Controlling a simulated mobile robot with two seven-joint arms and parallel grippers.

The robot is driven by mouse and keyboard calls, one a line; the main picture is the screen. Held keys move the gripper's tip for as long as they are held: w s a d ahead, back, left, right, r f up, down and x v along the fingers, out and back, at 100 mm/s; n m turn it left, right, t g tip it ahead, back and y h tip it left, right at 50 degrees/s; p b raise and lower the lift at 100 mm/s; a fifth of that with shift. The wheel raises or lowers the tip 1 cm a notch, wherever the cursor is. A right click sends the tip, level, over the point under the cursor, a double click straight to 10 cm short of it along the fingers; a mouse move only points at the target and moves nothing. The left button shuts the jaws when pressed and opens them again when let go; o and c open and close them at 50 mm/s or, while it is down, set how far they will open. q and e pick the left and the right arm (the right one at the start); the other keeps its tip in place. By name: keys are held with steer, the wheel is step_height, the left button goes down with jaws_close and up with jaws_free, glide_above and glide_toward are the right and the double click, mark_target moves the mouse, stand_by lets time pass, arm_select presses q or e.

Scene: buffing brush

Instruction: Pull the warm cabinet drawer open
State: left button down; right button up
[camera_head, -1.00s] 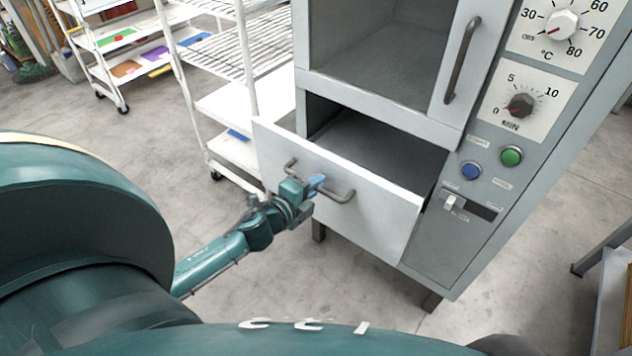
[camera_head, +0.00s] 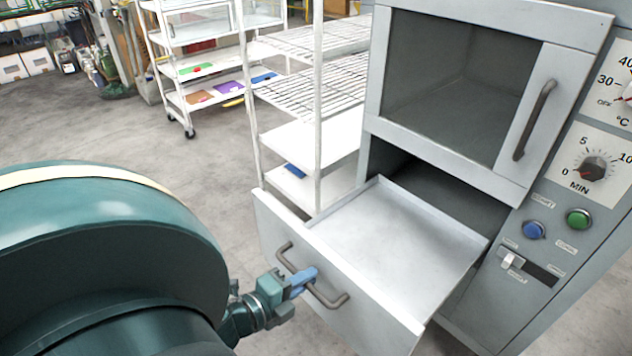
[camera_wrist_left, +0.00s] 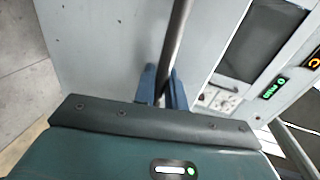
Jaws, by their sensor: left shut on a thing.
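The warm cabinet (camera_head: 592,262) stands at the right in the head view. Its lower drawer (camera_head: 355,302) is pulled well out, and its bare pale inside floor (camera_head: 400,235) shows empty. My left gripper (camera_head: 303,281) is shut on the drawer's dark bar handle (camera_head: 330,301), near its middle. In the left wrist view the two blue fingers stand on either side of the handle (camera_wrist_left: 178,40), in front of the pale drawer front (camera_wrist_left: 95,45). My right gripper is not in view.
The cabinet's upper door (camera_head: 455,85) with its window is shut above the drawer. A white wire-shelf rack (camera_head: 318,100) stands close behind the drawer's left side. A white cart (camera_head: 190,85) is farther back. Grey floor (camera_head: 120,135) is clear at the left.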

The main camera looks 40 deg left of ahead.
arm_select(q)
steer(key=shift+s, duration=0.15)
steer(key=c, duration=1.6)
jaws_free()
steer(key=shift+o, duration=0.2)
steer(key=b+v, duration=0.1)
steer(key=v, duration=1.2)
steer(key=shift+a, duration=0.15)
